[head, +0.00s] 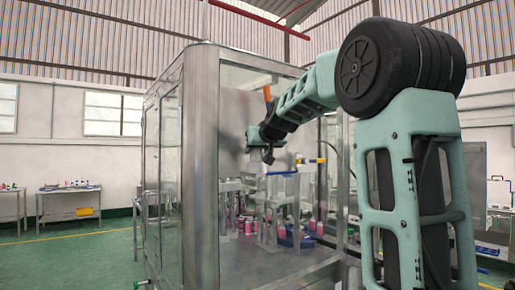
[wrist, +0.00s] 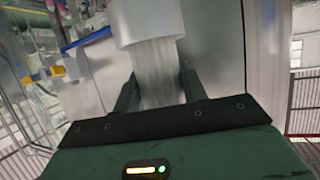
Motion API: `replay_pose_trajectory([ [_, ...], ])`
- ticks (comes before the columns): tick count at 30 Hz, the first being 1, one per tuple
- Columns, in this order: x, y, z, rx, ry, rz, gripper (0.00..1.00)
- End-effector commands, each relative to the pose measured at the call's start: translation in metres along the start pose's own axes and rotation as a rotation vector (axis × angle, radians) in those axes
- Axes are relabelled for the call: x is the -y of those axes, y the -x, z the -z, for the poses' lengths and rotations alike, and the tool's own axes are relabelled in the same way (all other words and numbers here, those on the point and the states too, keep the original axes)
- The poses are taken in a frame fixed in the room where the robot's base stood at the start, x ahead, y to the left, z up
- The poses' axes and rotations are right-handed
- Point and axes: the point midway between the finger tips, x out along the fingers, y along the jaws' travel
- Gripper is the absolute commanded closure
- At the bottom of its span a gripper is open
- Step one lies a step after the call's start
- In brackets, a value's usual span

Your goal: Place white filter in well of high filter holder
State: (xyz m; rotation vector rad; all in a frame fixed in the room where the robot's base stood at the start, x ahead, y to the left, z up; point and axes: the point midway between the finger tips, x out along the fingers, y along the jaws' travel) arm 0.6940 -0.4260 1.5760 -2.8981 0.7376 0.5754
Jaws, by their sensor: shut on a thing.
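In the wrist view the white filter (wrist: 158,72) is a pale, ribbed cylinder with a wider, smooth collar at its top edge. My gripper (wrist: 160,88) is shut on its ribbed part, with one dark finger on each side. In the head view my gripper (head: 268,155) is small and dark, held in the air inside the glass-and-metal enclosure, above the stands there. The filter cannot be made out in that view. I cannot tell which stand is the high filter holder, and its well does not show.
The enclosure's metal corner post (head: 200,170) stands left of my gripper. Inside are metal stands (head: 280,190), several pink cans (head: 320,228) and a blue object (head: 290,238). The front metal floor of the enclosure (head: 260,265) is bare. A blue and yellow fitting (wrist: 60,70) shows at left in the wrist view.

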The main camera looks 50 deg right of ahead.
Motion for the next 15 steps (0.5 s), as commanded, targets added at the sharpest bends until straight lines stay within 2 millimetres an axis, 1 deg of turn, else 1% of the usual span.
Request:
replay_pose_trajectory([
  [6,0.0000,-0.0011,-0.0028,0.000,0.000,0.000,0.82],
  [7,0.0000,-0.0011,-0.0028,0.000,0.000,0.000,0.55],
  [8,0.0000,-0.0007,-0.0019,0.000,0.000,0.000,0.47],
  [9,0.0001,-0.0006,-0.0018,0.001,0.000,0.000,0.36],
  [15,0.0000,-0.0006,-0.0018,0.001,0.000,0.000,0.36],
])
